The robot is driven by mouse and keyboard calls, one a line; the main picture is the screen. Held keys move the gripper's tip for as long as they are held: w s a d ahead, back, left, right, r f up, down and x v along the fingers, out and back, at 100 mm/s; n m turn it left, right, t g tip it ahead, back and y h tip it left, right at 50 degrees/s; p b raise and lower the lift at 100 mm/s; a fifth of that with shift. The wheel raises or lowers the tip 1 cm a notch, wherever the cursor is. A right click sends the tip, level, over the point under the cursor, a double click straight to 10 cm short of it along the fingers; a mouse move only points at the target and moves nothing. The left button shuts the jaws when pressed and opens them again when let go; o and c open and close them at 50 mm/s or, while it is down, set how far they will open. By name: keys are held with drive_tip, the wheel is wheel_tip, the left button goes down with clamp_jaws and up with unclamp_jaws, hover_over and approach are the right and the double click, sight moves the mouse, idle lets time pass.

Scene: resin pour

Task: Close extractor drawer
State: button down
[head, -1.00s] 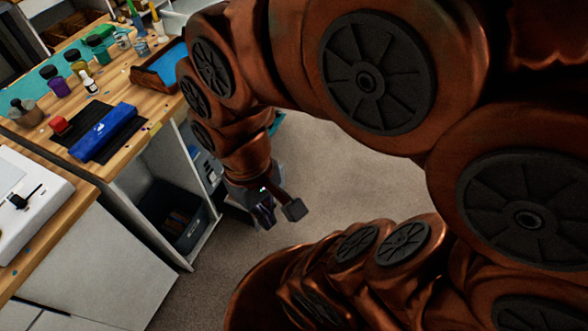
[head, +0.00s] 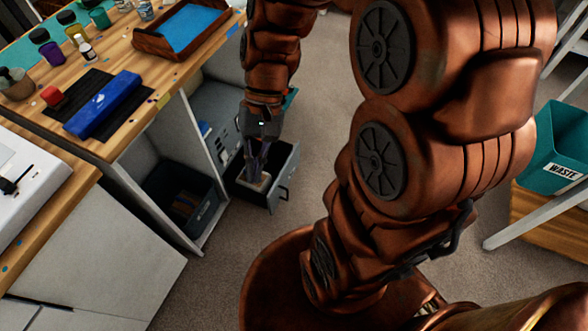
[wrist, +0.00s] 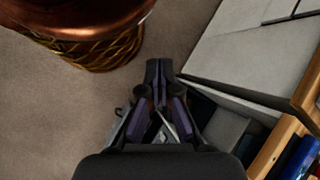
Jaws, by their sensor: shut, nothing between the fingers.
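The extractor drawer (head: 288,170) stands pulled out from a pale grey unit (head: 222,112) under the workbench, in the head view. Its dark front with a handle (head: 284,192) faces right, towards open floor. A pale item (head: 262,184) shows inside it. My gripper (head: 254,177) is shut and empty, pointing down over the drawer's opening, behind the front panel. Whether it touches the drawer cannot be told. In the wrist view my gripper (wrist: 160,70) has its fingertips together, and its body hides most of the drawer.
A dark bin (head: 180,202) sits in the open shelf left of the drawer. A teal waste bin (head: 556,150) stands at right.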

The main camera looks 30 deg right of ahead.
sight(289, 162)
drive_tip(key=w+d+f+m+t+y+b, duration=0.25)
drive_tip(key=w+d+f+m+b, duration=0.2)
drive_tip(key=w+f, duration=0.35)
drive_tip(key=w+d+f+m+t+y+b, duration=0.2)
drive_tip(key=w+d+f+m+y+b, duration=0.3)
drive_tip(key=f, duration=0.5)
drive_tip(key=w+d+f+m+t+y+b, duration=0.25)
drive_tip(key=w+f+b, duration=0.25)
drive_tip(key=w+f, duration=0.35)
drive_tip(key=s+d+f+m+t+h+b, duration=0.2)
drive_tip(key=d+f+m+t+b, duration=0.25)
drive_tip(key=d+f, duration=0.55)
drive_tip(key=s+d+f+m+t+h+b, duration=0.15)
drive_tip(key=d+f+m+t+b, duration=0.3)
drive_tip(key=f, duration=0.85)
drive_tip(key=s+d+f+m+t+h+b, duration=0.25)
drive_tip(key=d+f+m, duration=0.25)
drive_tip(key=d+f, duration=0.55)
drive_tip(key=shift+t, duration=0.45)
drive_tip(key=b+x, duration=0.1)
drive_tip(key=x, duration=0.4)
drive_tip(key=b+x, duration=0.1)
drive_tip(key=x, duration=0.4)
drive_tip(key=f+b+x, duration=0.1)
drive_tip(key=x, duration=0.4)
drive_tip(key=shift+a+f+b, duration=0.1)
drive_tip(key=shift+a+b, duration=0.15)
drive_tip(key=shift+b, duration=0.15)
